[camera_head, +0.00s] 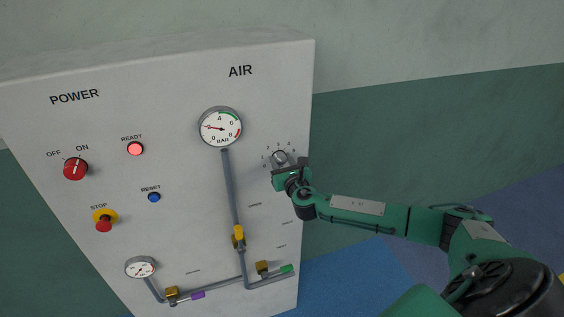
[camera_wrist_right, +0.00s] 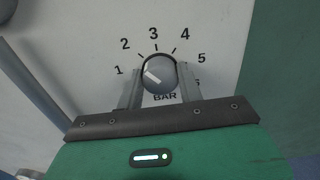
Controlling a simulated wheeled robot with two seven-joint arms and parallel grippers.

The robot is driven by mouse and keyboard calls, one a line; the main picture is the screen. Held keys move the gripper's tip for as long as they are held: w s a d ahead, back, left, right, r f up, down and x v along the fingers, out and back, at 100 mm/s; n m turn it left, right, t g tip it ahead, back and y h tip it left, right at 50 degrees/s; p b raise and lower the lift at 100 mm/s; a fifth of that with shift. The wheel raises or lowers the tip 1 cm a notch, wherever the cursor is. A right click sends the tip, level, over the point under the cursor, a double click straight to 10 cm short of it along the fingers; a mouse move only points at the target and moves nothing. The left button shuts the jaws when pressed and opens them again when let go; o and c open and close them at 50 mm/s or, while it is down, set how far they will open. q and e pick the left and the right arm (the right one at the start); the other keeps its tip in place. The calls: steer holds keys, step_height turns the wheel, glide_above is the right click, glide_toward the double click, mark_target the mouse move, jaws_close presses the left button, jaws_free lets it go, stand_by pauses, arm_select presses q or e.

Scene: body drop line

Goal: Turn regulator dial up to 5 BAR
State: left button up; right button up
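The regulator dial (camera_head: 279,157) is a grey knob at the upper right of the white panel. In the right wrist view the dial (camera_wrist_right: 160,77) has a white mark pointing up-left, between the printed 1 and 2; the 5 is at right. My right gripper (camera_head: 282,166) is at the dial. Its two fingers (camera_wrist_right: 160,86) lie on either side of the knob, with no clear gap. My left gripper is not in view.
The panel (camera_head: 185,235) also carries a red power switch (camera_head: 75,168), a stop button (camera_head: 104,220), a blue reset button (camera_head: 154,197) and a lit red ready lamp (camera_head: 135,149). Pipes with a yellow valve (camera_head: 238,237) run below. Open floor lies right of the panel.

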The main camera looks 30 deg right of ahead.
steer(key=shift+c, duration=1.1)
